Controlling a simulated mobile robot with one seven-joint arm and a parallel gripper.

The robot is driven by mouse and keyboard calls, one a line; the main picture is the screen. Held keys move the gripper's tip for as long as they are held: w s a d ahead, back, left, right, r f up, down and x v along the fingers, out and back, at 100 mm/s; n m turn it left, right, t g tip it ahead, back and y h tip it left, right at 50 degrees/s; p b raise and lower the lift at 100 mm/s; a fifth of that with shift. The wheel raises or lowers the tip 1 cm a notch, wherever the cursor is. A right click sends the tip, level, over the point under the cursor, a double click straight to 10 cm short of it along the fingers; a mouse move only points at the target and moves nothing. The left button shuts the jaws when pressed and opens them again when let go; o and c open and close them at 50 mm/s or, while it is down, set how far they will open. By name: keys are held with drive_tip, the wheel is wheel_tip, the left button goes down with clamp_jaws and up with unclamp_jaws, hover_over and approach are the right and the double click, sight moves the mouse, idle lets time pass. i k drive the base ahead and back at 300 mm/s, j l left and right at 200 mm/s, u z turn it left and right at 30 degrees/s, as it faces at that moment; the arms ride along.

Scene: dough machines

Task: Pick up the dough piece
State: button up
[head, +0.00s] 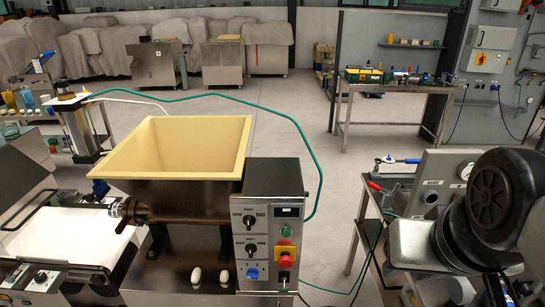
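Two small pale dough pieces lie apart on the steel front ledge of the dough machine (168,191), low in the head view. The left dough piece (196,277) is elongated and stands out against the dark metal. The right dough piece (224,278) lies close beside it, near the control box. Nothing is seen touching either piece. My arm's dark, rounded links fill the lower right. My gripper's fingers do not show in this view.
The machine has a cream hopper (187,133) and a control box (271,225) with knobs and a red button. A white conveyor belt (62,236) is at left. A workbench (395,99) stands behind. Open floor (290,105) lies between.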

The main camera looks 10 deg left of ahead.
sight(196, 274)
drive_tip(key=j, duration=2.55)
drive_tip(key=z, duration=0.05)
